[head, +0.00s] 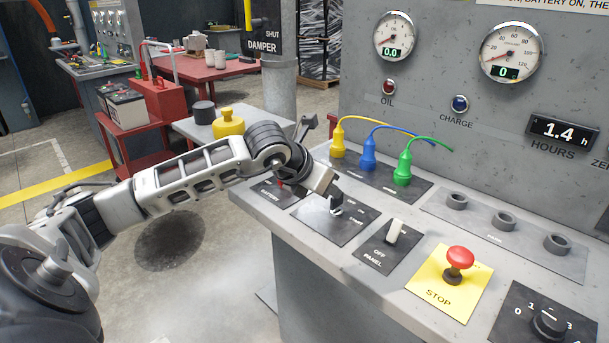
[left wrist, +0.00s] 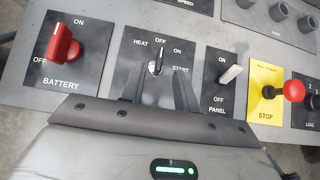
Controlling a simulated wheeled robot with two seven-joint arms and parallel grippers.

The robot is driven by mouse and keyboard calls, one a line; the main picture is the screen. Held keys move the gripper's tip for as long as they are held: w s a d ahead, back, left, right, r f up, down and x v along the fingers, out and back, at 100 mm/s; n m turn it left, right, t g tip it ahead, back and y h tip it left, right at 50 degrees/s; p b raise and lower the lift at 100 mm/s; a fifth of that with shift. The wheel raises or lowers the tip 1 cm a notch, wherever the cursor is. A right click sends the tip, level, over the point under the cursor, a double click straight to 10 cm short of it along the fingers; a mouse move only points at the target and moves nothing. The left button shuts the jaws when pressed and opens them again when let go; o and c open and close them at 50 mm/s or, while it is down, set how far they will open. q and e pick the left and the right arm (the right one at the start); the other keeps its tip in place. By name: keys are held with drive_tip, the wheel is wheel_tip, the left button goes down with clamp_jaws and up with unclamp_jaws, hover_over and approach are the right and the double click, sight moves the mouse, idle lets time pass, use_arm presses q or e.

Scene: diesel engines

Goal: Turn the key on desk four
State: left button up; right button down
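The key (left wrist: 157,62) sits in a dark switch plate (left wrist: 131,50) marked HEAT, OFF, ON and START. In the left wrist view it stands about upright, pointing near OFF. In the head view the key (head: 336,210) is partly hidden by my left gripper (head: 334,192), which reaches down over the plate from the left. In the left wrist view the fingers of the left gripper (left wrist: 160,92) are apart, one to each side below the key, with a gap between them and nothing held. I cannot tell their height above the plate. My right gripper is not in view.
The red battery switch (left wrist: 62,46) is left of the key plate. The white panel switch (head: 394,231) and red stop button (head: 459,258) are to its right. Yellow (head: 338,142), blue (head: 369,156) and green (head: 403,170) plugs with cables stand behind it.

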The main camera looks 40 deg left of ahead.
use_arm(q)
drive_tip(key=b+v, duration=0.2)
drive_tip(key=v, duration=0.7)
drive_tip(key=shift+s+r, duration=0.15)
